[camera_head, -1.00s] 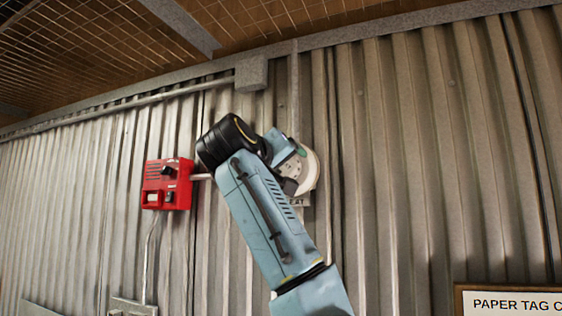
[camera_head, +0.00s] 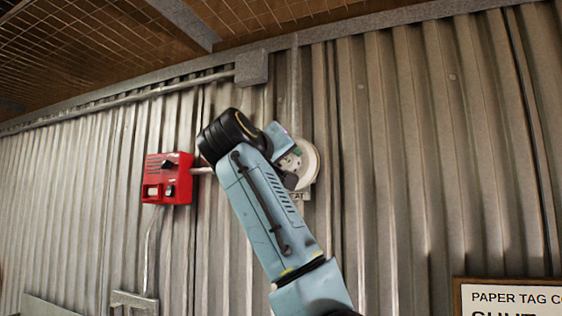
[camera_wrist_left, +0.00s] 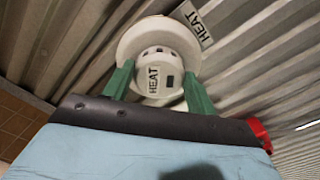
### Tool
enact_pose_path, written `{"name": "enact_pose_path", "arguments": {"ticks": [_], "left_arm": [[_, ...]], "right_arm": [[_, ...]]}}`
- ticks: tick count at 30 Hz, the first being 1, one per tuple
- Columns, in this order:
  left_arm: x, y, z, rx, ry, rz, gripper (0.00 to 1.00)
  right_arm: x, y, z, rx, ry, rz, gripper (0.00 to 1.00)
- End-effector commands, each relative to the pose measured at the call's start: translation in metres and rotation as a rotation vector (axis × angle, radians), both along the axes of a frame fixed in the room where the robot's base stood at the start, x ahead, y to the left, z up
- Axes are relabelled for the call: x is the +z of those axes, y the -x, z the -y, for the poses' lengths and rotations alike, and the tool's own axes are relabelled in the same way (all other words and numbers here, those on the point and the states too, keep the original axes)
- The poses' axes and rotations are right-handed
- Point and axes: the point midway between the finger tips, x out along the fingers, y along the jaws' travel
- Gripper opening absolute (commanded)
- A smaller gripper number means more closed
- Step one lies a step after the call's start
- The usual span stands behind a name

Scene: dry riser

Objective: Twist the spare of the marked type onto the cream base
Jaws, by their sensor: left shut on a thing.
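The cream base (camera_wrist_left: 128,42) is a round disc on the corrugated wall; its rim (camera_head: 314,165) shows past my gripper in the head view. My left gripper (camera_wrist_left: 158,88) has its green fingers on either side of a white detector head marked HEAT (camera_wrist_left: 153,72) and is shut on it. The head sits in front of the base, roughly centred on it. I cannot tell whether the two touch or are joined. In the head view my left gripper (camera_head: 290,162) and wrist cover much of the detector. My right gripper is not in view.
A tag reading HEAT (camera_wrist_left: 195,25) is on the wall beside the base. A red call box (camera_head: 167,179) is on the wall left of my arm. A conduit and grey junction box (camera_head: 251,68) run above. A framed paper sign (camera_head: 510,298) is at lower right. The wall to the right is clear.

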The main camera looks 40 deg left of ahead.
Motion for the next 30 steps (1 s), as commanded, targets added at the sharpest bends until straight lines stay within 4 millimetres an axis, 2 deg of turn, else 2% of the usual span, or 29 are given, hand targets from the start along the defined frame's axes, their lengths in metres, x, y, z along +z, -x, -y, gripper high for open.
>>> {"name": "enact_pose_path", "arguments": {"ticks": [7, 14, 15, 21, 30], "left_arm": [[0.0, -0.001, -0.001, 0.003, -0.036, -0.009, 0.31], [-0.002, -0.001, -0.002, 0.004, -0.228, -0.071, 0.31], [-0.001, -0.001, -0.001, 0.002, -0.253, -0.078, 0.58], [0.001, -0.001, 0.0, 0.0, -0.245, -0.075, 0.82], [0.0, 0.001, 0.0, 0.001, -0.243, -0.074, 0.82]], "right_arm": [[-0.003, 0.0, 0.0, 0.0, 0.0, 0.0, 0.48], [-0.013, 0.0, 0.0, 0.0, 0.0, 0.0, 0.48], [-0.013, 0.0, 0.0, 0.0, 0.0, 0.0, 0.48], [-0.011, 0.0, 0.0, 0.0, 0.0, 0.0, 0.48], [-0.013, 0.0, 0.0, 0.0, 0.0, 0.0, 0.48]]}}
